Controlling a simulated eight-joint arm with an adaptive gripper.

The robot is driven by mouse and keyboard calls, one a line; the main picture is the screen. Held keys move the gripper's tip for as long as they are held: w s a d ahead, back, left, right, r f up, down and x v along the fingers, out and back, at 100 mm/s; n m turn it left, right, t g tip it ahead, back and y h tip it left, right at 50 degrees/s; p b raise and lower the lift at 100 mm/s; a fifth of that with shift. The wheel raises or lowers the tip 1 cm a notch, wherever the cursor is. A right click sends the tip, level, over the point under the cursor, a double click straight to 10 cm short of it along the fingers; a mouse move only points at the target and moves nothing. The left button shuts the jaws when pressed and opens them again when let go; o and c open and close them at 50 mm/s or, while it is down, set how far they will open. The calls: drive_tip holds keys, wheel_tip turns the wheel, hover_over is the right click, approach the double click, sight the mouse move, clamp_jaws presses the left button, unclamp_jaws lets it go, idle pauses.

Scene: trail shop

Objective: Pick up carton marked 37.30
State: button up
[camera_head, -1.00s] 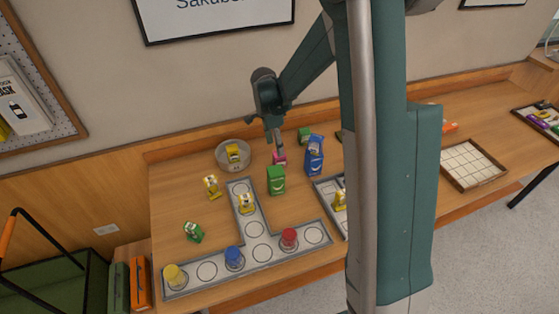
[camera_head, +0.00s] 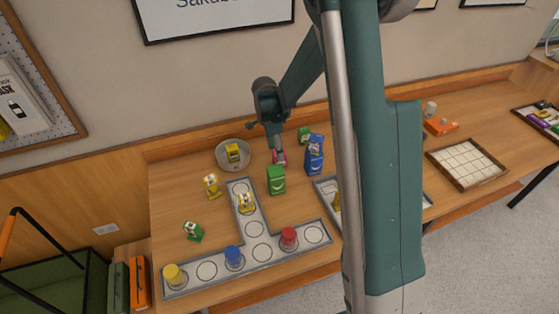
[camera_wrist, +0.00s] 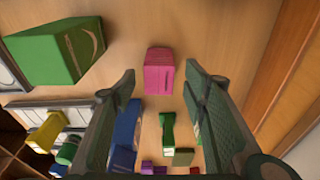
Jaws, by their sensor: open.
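No marking 37.30 is readable on any carton, so I cannot tell which one bears it. A small pink carton (camera_wrist: 159,72) stands on the table, and in the wrist view it shows between the tips of my open gripper (camera_wrist: 160,80). In the head view my gripper (camera_head: 279,157) is low at the pink carton, which it partly hides. I cannot tell whether the fingers touch it. A green carton (camera_head: 276,180) stands in front, also seen in the wrist view (camera_wrist: 58,55). A blue carton (camera_head: 315,158) stands to the right, with a small green carton (camera_head: 304,135) behind.
A round bowl (camera_head: 222,160) holding a yellow item is on the left. A T-shaped grey tray (camera_head: 288,252) carries yellow, blue and red items in front. Yellow (camera_head: 211,185) and green (camera_head: 193,231) items stand at left. My arm hides part of another tray (camera_head: 325,187).

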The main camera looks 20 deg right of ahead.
drive_tip(key=shift+f, duration=0.2)
drive_tip(key=shift+s+d+f+b, duration=0.1)
drive_tip(key=shift+d+f+b, duration=0.15)
drive_tip(key=shift+f, duration=1)
drive_tip(key=shift+d+f+b, duration=0.15)
drive_tip(key=shift+f+b, duration=0.05)
drive_tip(key=shift+f, duration=1.05)
drive_tip(key=c, duration=1)
